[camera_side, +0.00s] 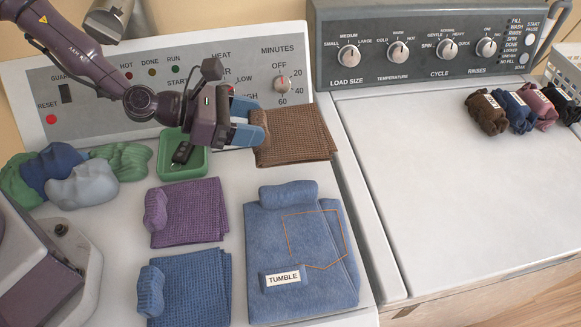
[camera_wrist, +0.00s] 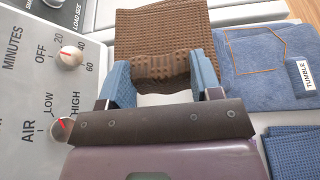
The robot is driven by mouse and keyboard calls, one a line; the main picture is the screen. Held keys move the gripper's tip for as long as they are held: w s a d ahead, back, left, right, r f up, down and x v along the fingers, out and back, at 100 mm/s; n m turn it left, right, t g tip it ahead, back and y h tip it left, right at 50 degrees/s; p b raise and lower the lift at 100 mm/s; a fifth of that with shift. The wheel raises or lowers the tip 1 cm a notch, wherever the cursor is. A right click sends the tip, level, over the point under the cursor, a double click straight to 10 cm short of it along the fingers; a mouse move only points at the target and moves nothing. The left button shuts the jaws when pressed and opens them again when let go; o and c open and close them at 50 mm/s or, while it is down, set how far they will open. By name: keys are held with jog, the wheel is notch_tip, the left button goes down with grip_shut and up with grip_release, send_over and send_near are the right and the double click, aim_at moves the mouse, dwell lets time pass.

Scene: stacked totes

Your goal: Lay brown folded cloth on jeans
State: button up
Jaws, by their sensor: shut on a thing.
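The brown folded cloth (camera_side: 298,136) has a waffle weave and a thick roll at its left edge. It is at the back of the left machine's top, by the control panel. My gripper (camera_side: 253,130) is shut on the roll, with blue fingers on either side. In the wrist view my gripper (camera_wrist: 162,70) holds the roll, and the flat part of the brown cloth (camera_wrist: 165,27) spreads beyond it. I cannot tell whether the cloth touches the surface. The folded blue jeans (camera_side: 312,278) lie in front of the cloth, with a TUMBLE label and a blue roll on their far edge.
A purple folded cloth (camera_side: 195,212) and a blue folded cloth (camera_side: 198,285) lie left of the jeans. A green tray (camera_side: 196,164) holds a dark object. Several crumpled cloths (camera_side: 75,178) lie farther left. Several rolled cloths (camera_side: 487,114) sit on the right machine, whose top is mostly clear.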

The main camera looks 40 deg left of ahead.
notch_tip(320, 180, down, 10)
jog(key=shift+r, duration=0.2)
jog(key=shift+f, duration=0.2)
dwell(0.3)
jog(key=o, duration=0.9)
jog(key=v, duration=1.2)
jog(key=shift+w, duration=0.1)
jog(key=shift+s+a+r, duration=0.15)
jog(key=shift+s+a, duration=0.05)
jog(key=shift+c, duration=0.7)
jog(key=shift+s+a+r, duration=0.1)
jog(key=shift+s, duration=0.1)
jog(key=c, duration=0.6)
